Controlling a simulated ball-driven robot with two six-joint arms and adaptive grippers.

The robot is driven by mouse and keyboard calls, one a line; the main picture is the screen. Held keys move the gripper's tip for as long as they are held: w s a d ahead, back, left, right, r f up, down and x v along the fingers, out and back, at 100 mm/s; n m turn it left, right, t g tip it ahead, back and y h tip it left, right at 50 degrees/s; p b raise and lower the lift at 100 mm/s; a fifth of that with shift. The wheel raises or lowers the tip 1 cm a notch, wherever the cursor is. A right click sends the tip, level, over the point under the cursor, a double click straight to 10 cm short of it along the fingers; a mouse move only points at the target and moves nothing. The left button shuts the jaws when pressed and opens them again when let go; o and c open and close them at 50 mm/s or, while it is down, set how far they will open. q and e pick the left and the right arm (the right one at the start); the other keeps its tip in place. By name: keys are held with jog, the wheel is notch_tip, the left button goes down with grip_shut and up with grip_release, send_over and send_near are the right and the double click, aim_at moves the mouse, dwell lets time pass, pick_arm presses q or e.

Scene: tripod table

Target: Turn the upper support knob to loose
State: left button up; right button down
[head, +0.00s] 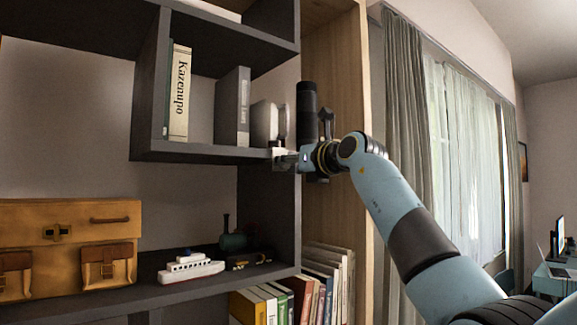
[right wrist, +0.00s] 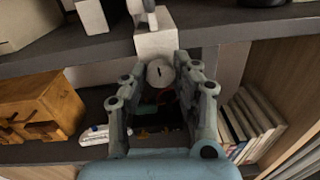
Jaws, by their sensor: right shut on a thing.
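The knob (right wrist: 160,72) is a pale round disc with a dark slot mark, on the front of a white block (right wrist: 156,42) at the shelf edge in the right wrist view. My right gripper (right wrist: 161,70) has a fingertip on each side of the knob and is shut on it. In the head view the small white block (head: 278,152) shows at the shelf edge, with my right gripper (head: 284,160) against it from the right. The knob itself is mostly hidden there. My left gripper is in neither view.
A dark shelf (head: 215,152) holds a cream book (head: 180,95), a grey book (head: 235,108) and a pale rounded object (head: 264,124) close to the gripper. Below are a toy ship (head: 190,267), a tan case (head: 70,225) and several books (head: 328,272). Curtains hang at the right.

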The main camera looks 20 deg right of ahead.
jog(key=shift+f+n+y+b, duration=0.1)
jog(key=shift+n+y+b, duration=0.25)
jog(key=shift+n+b, duration=4)
jog(key=shift+f+n+y+b, duration=0.1)
jog(key=shift+n+y+b, duration=0.25)
jog(key=shift+n+b, duration=4)
jog(key=n+p, duration=0.4)
jog(key=shift+n, duration=0.4)
jog(key=c, duration=1)
grip_release()
